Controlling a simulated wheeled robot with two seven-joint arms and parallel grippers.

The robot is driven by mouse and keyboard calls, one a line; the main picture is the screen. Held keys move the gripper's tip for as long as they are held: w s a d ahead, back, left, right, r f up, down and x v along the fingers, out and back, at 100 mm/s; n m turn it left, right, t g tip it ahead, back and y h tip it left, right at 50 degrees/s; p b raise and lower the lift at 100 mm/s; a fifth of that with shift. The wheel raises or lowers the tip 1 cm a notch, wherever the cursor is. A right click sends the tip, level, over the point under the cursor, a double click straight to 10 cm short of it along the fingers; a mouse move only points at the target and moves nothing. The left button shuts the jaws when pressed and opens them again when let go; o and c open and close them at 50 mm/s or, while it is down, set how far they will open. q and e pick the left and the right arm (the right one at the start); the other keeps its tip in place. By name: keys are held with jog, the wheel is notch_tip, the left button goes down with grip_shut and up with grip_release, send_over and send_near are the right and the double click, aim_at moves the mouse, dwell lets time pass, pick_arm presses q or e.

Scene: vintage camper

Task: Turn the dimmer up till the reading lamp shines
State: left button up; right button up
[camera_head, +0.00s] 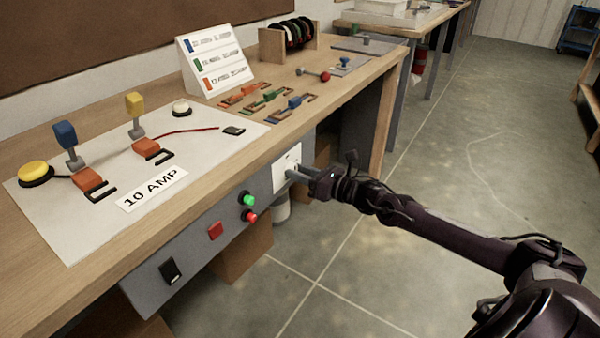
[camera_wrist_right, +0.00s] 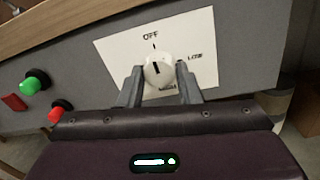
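The dimmer is a round white knob (camera_wrist_right: 158,68) on a white plate (camera_wrist_right: 110,52) on the grey front panel. Its dark pointer line stands up toward the word OFF; another label to the right reads like LOW, and one lower down is partly hidden. My right gripper (camera_wrist_right: 160,80) has one finger on each side of the knob. Whether the fingers press on it or leave a slight gap is not clear. In the head view my right gripper (camera_head: 299,175) is at the plate (camera_head: 286,165). My left gripper is out of view. I cannot make out a reading lamp.
A green button (camera_head: 249,200) and a red button (camera_head: 250,217) sit left of the plate, with a red square switch (camera_head: 215,230) and black rocker (camera_head: 171,271) further along. The wooden bench top (camera_head: 262,128) overhangs the panel. Floor (camera_head: 440,270) to the right is clear.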

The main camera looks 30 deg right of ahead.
jog(key=c, duration=0.4)
